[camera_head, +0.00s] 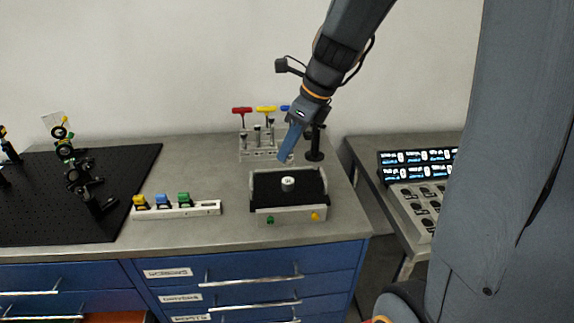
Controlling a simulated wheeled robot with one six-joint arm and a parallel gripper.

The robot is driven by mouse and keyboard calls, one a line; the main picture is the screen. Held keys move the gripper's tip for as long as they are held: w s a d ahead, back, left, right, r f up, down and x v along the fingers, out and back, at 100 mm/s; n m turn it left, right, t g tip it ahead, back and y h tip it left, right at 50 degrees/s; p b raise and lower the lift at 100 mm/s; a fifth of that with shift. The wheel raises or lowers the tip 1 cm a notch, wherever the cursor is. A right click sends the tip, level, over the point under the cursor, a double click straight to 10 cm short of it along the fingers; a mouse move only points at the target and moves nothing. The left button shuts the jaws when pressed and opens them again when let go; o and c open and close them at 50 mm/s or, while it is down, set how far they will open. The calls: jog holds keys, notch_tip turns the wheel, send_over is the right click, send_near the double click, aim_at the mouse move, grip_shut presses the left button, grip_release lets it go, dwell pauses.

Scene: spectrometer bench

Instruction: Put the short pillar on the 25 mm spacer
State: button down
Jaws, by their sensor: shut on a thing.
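My gripper (284,158) points down above the back edge of the black-topped tray. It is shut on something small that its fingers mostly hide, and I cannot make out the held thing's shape. A small pale round piece with a dark mark on top (288,184) sits in the middle of the black tray (262,200); I cannot read whether it is the 25 mm spacer. The gripper is above and behind this piece, apart from it. A black post on a round foot (315,155) shows just right of the gripper; I cannot tell whether it is the short pillar.
A rack with red, yellow and blue handled tools (247,150) stands behind the gripper. A white holder with yellow, blue and green pieces (207,208) lies left of the tray. A black optics board (30,215) fills the bench's left. A console (412,200) stands right, across a gap.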

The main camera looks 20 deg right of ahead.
aim_at(289, 162)
jog(key=shift+s+f, duration=0.1)
jog(key=shift+f, duration=2.65)
jog(key=c, duration=1.7)
grip_release()
jog(key=shift+o, duration=0.2)
jog(key=shift+d+r, duration=0.15)
jog(key=shift+r, duration=0.35)
jog(key=v, duration=1.1)
jog(key=shift+b, duration=0.35)
